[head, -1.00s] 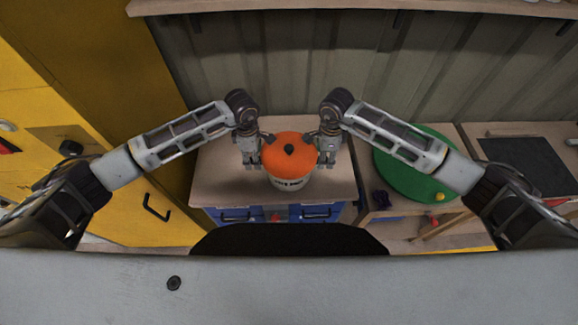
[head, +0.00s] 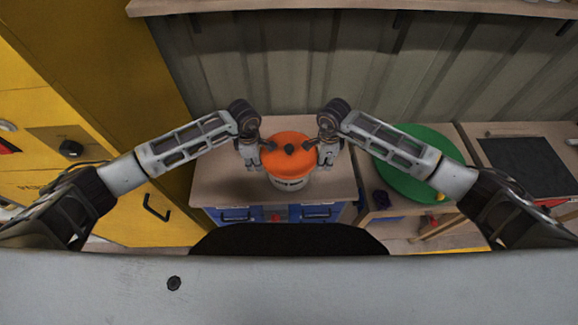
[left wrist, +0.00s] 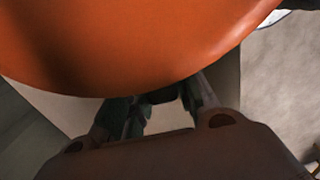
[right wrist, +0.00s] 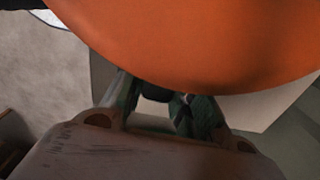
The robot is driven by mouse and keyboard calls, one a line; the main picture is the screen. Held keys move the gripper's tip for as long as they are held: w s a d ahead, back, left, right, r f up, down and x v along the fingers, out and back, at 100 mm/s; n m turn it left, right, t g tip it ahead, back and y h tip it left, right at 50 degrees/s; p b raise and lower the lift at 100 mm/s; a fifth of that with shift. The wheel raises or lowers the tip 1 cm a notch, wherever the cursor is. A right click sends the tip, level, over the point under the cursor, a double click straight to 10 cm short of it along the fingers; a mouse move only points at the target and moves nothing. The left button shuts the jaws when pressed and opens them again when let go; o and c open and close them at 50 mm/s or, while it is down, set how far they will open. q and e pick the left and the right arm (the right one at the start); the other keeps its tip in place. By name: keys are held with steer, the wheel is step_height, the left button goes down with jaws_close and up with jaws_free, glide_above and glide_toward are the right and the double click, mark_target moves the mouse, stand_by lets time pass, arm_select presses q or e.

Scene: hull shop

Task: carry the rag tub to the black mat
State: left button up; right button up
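The rag tub (head: 289,184) is a pale tub with dark lettering and an orange lid (head: 288,164) with a dark knob. It is upright over the left wooden bench; I cannot tell if it clears the top. My left gripper (head: 252,163) is at its left side and my right gripper (head: 326,163) at its right side. In the left wrist view (left wrist: 160,105) and right wrist view (right wrist: 165,105) the fingers close in under the lid around a dark handle, partly hidden by the lid. The black mat (head: 530,165) lies on the far right bench.
A shelf (head: 350,7) runs above the ribbed wall. Yellow cabinets (head: 60,130) stand at left.

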arm_select(q)
jaws_close()
arm_select(e)
jaws_close()
arm_select(q)
steer(key=shift+w+r, duration=0.1)
steer(key=shift+w, duration=0.05)
arm_select(e)
steer(key=shift+w+r, duration=0.15)
